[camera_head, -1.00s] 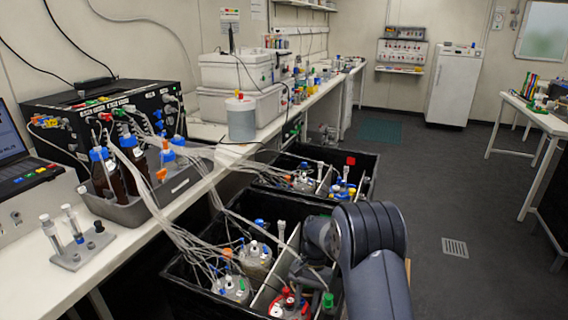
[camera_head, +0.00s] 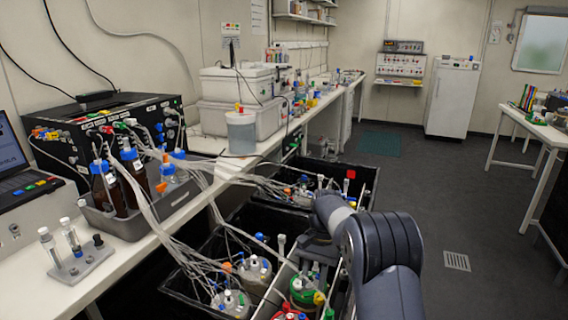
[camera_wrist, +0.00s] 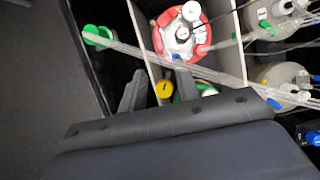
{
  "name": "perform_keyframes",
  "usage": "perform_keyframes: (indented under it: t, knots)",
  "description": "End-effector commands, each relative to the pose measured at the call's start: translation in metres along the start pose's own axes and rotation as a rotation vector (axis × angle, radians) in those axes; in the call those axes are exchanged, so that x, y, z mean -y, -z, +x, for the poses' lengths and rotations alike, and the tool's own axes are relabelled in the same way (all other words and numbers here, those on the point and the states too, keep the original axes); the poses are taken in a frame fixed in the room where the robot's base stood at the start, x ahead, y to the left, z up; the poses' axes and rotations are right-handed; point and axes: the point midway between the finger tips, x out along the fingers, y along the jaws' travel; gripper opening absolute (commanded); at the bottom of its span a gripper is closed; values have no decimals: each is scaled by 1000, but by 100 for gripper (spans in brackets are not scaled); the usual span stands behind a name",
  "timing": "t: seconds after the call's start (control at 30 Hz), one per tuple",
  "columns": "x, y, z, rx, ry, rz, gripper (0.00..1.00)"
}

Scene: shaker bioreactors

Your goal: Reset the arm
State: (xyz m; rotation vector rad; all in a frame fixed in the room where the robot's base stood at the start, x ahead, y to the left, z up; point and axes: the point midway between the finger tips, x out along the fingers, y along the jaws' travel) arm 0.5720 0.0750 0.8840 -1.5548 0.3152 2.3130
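My gripper (camera_wrist: 160,86) shows in the wrist view with its two dark fingers spread apart and nothing held between them. It is over a divided bin. A red-ringed vessel (camera_wrist: 181,33) with a white cap stands just beyond the fingertips. A green-ringed vessel is mostly hidden behind my gripper in that view. In the head view my arm (camera_head: 385,245) reaches over the near black bin (camera_head: 190,302), and its gripper end is hidden. The green-ringed vessel (camera_head: 306,291) stands there below my arm.
A second black bin (camera_head: 366,178) with vessels lies behind. Loose tubes (camera_head: 185,225) run from the bench to the bins and cross the wrist view near the fingers. The bench (camera_head: 95,285) holds brown bottles (camera_head: 108,190) and a control box. Open floor (camera_head: 480,205) lies to the right.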

Motion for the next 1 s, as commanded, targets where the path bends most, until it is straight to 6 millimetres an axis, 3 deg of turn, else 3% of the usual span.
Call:
perform_keyframes:
  t: [0.03, 0.5, 1.0]
  knots:
    - [-1, -1, 18, 10, -6, 1, 31]
    - [-1, -2, 113, 9, -6, 0, 31]
    - [6, -3, 112, 6, -216, -518, 31]
